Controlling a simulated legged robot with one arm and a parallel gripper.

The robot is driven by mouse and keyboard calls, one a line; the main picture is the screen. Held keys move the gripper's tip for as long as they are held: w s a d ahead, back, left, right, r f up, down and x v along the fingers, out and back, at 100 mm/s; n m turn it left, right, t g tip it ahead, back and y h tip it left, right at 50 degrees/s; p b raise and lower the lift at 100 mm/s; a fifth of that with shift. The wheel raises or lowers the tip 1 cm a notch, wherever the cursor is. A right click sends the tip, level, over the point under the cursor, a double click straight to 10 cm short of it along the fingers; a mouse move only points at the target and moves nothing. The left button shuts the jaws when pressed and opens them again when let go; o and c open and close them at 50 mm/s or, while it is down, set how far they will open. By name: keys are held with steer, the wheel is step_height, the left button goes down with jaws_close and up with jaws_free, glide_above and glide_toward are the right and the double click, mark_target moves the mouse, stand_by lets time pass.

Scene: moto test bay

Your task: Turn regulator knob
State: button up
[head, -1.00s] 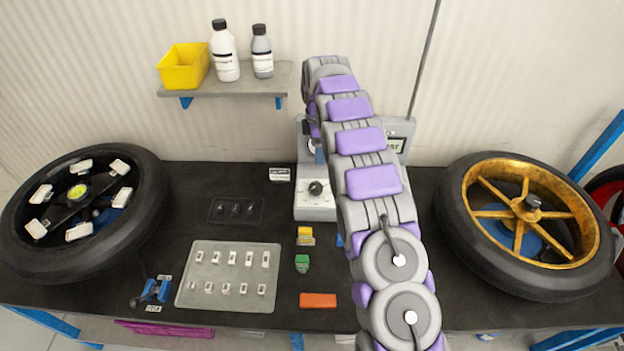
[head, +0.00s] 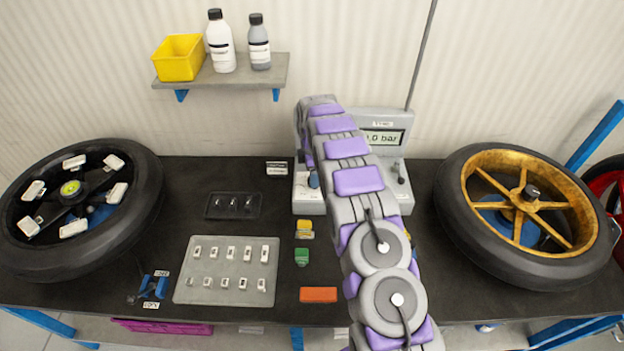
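The grey-white regulator unit (head: 308,206) stands at the back of the bench, mostly behind my arm. Its display (head: 385,137) reads ".0 bar", with the start of the reading covered. A small dark fitting (head: 402,170) shows on its right side. The black round knob on its left front is hidden now. My arm bends over at the top and comes down in front of the unit's left side. A small blue part shows there, low by the knob's place; I cannot tell what it belongs to. My gripper's fingers are hidden, so contact with the knob cannot be seen.
A black-rimmed wheel (head: 146,205) lies at left and a gold-spoked wheel (head: 480,239) at right. A grey tray (head: 183,290) of small parts, yellow and green blocks and an orange block (head: 318,295) lie in front. A shelf (head: 270,70) holds bottles and a yellow bin.

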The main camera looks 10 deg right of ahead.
steer(key=shift+d+f, duration=0.2)
steer(key=shift+f, duration=0.4)
steer(key=shift+d+f, duration=0.15)
steer(key=shift+f, duration=0.4)
steer(key=shift+d+f, duration=0.35)
steer(key=shift+a, duration=0.5)
steer(key=c, duration=0.4)
steer(key=shift+d+r, duration=0.1)
steer(key=shift+d, duration=0.15)
steer(key=c, duration=0.6)
